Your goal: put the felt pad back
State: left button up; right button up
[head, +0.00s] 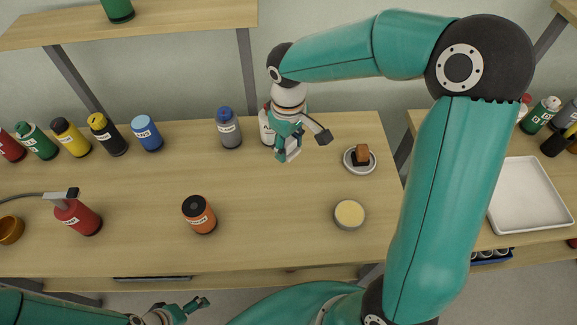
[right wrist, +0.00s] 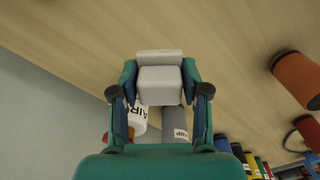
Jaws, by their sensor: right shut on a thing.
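My right gripper (head: 289,146) is shut on a small pale block (right wrist: 160,84), which I take to be the felt pad. In the right wrist view the block sits squarely between the two fingers, with a wider pale edge at its far side. In the head view the gripper hangs above the back of the bench, and its fingers mostly hide the block. My left gripper (head: 187,308) is low at the front edge of the head view, away from the bench items; its fingers are too small to judge.
A white bottle (head: 267,131) and a grey bottle (head: 229,130) stand close by the right gripper. A saucer (head: 347,165) holds a brown and black block. A round tin (head: 350,214) and an orange bottle (head: 199,215) stand nearer the front. The middle of the bench is clear.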

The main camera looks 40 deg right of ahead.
aim_at(288, 175)
notch_tip(288, 175, down, 10)
dwell(0.5)
jog(key=shift+s, duration=0.1)
jog(key=shift+f, duration=0.1)
jog(key=o, duration=1.1)
notch_tip(288, 175, up, 12)
jog(key=shift+a+r, duration=0.1)
jog(key=shift+r, duration=0.1)
jog(key=shift+f, duration=0.1)
